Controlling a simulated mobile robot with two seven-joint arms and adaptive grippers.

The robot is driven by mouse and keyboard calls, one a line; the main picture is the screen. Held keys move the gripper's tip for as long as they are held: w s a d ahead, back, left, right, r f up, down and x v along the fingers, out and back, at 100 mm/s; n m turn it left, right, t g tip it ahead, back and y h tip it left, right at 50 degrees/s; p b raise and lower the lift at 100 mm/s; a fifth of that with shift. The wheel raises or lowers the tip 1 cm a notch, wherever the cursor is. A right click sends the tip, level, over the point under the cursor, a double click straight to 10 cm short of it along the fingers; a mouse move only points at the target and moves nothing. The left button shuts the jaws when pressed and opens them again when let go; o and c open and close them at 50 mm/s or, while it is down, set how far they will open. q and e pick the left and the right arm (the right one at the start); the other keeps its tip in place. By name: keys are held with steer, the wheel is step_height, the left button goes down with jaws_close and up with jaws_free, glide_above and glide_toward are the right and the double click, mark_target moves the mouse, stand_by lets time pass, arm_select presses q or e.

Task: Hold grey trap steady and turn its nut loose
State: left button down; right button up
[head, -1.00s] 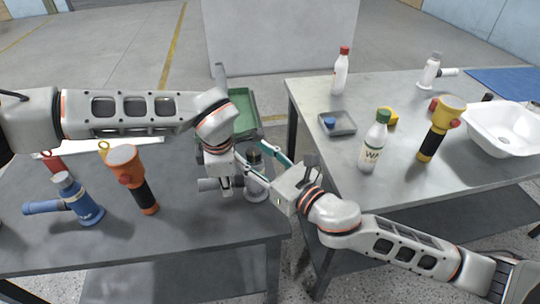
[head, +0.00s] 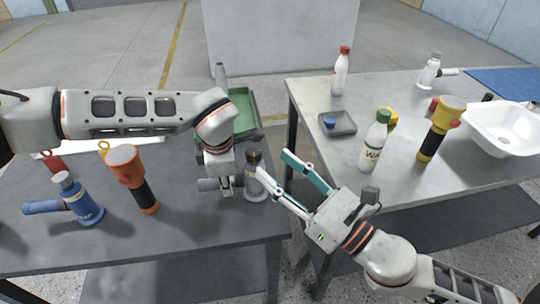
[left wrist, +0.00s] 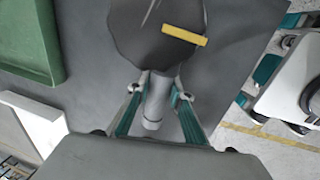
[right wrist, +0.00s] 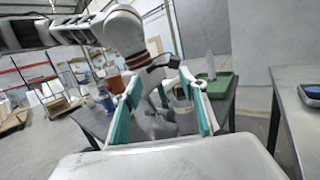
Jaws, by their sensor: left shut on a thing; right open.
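The grey trap (head: 256,186) stands upright near the right edge of the left table, with its dark nut (head: 254,158) on top and a side pipe (head: 206,184) pointing left. My left gripper (head: 226,186) is shut on the trap; the left wrist view shows its fingers on either side of the grey pipe (left wrist: 154,105). The dark nut with a yellow mark (left wrist: 184,36) shows beyond them. My right gripper (head: 270,168) is open and empty, just right of the trap. In the right wrist view, the trap (right wrist: 182,97) appears between its spread fingers.
A blue trap (head: 82,200) and an orange-and-black torch (head: 132,178) stand to the left on the same table. A green tray (head: 242,112) lies behind. The right table holds a white bottle (head: 374,145), a yellow torch (head: 440,130) and a white basin (head: 502,130).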

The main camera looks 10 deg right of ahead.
step_height(320, 180, up, 6)
steer(key=s+a+n+y, duration=0.2)
steer(key=y, duration=0.1)
steer(key=shift+s+a+y, duration=0.15)
steer(key=shift+a+y, duration=0.1)
steer(key=shift+y, duration=0.05)
steer(key=shift+r, duration=0.15)
steer(key=shift+f, duration=0.2)
steer(key=shift+c, duration=1.2)
steer(key=n+g, duration=0.3)
steer(key=g, duration=0.4)
glide_toward(254, 151)
steer(key=x, duration=1)
steer(key=shift+f, duration=0.2)
